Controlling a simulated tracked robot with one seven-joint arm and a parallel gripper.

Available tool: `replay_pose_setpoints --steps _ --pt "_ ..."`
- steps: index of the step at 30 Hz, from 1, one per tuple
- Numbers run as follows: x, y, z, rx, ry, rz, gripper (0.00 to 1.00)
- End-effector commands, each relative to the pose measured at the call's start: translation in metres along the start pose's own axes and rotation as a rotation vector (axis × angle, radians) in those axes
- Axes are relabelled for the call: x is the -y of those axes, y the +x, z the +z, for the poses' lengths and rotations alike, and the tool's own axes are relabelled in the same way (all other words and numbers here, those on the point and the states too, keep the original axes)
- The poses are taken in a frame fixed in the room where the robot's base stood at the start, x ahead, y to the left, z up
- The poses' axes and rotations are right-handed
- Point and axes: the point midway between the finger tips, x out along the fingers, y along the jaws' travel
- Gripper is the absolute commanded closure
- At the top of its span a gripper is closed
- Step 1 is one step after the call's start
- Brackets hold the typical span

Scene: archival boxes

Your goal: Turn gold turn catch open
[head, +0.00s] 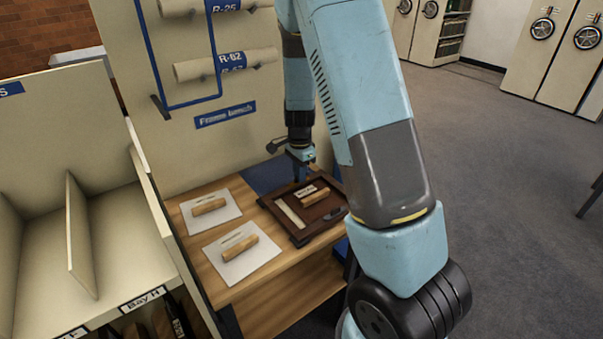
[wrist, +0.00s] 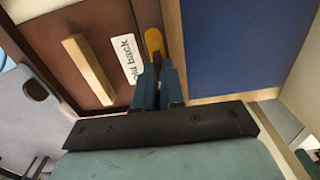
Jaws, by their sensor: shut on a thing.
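A dark brown frame (head: 270,204) lies face down on the wooden bench, with a brown back panel inside it. The panel carries a pale wooden bar (wrist: 88,70) and a white label (wrist: 126,57) ending in "back". The gold turn catch (wrist: 154,40) is an orange-gold piece at the frame's edge in the wrist view. My gripper (wrist: 157,72) is at this catch, its blue fingers close together with the catch's near end between them. In the head view my gripper (head: 300,176) points down at the frame's far edge. The catch's exact angle is partly hidden by the fingers.
A blue mat (head: 268,177) lies behind the frame. Two white boards with wooden blocks (head: 210,206) and (head: 233,248) lie to the left on the bench. A shelf unit (head: 70,220) stands at the left, and a panel with rolled tubes (head: 222,65) rises behind.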

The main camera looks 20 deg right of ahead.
Motion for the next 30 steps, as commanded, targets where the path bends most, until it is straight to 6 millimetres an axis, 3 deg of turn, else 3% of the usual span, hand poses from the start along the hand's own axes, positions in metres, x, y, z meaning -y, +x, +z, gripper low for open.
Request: replay_pose_setpoints --steps 5,6,13,23,30 --pt "0.005 -0.002 0.003 0.001 -0.005 -0.009 1.00" --pt "0.005 -0.002 0.003 0.001 -0.005 -0.009 0.88" --pt "0.003 -0.001 0.002 0.001 -0.003 -0.005 0.66" --pt "0.002 -0.005 0.001 0.001 -0.002 -0.004 0.66" --pt "0.003 -0.040 0.001 0.001 -0.003 -0.008 0.66"
